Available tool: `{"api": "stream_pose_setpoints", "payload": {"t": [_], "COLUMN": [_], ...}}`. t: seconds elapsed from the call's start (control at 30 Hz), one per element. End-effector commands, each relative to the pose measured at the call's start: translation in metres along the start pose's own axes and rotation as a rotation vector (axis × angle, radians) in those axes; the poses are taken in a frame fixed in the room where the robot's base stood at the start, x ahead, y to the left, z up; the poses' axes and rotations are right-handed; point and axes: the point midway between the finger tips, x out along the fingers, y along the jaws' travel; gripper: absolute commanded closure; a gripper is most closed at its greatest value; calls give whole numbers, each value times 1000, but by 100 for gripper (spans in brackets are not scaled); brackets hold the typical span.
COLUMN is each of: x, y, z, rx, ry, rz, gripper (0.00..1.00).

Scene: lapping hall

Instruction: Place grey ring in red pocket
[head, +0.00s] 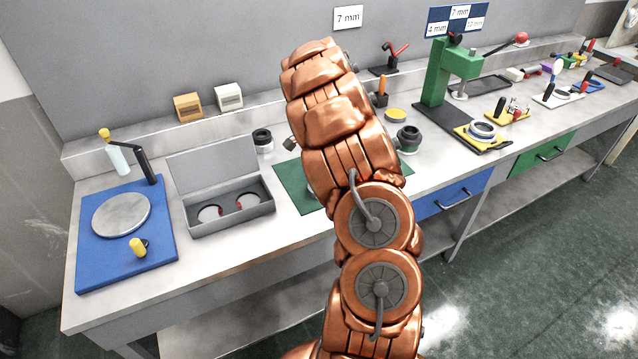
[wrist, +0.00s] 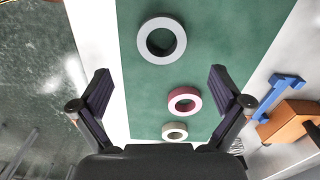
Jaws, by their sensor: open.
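In the wrist view a grey ring (wrist: 162,40) lies flat on the green mat (wrist: 215,35), beyond my fingertips. My gripper (wrist: 160,74) is open and empty above the mat. In the head view my arm hides the rings and most of the mat (head: 290,187). A grey case (head: 232,219) stands left of the mat with its lid up.
A blue board (head: 160,262) with a round grey plate and a yellow-knobbed part is at the left. A green press (head: 433,85) stands right of my arm. An orange block (wrist: 290,121) is right of my gripper.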

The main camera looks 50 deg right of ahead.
Motion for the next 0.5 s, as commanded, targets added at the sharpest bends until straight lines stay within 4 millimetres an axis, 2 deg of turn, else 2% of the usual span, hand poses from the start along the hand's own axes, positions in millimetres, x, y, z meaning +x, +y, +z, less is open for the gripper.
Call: {"api": "stream_pose_setpoints", "payload": {"t": [0.2,0.5], "x": [19,37], "y": [0,0], "z": [0,-1], "rx": [1,1], "ry": [-2,-3], "rz": [3,3], "gripper": [0,0]}}
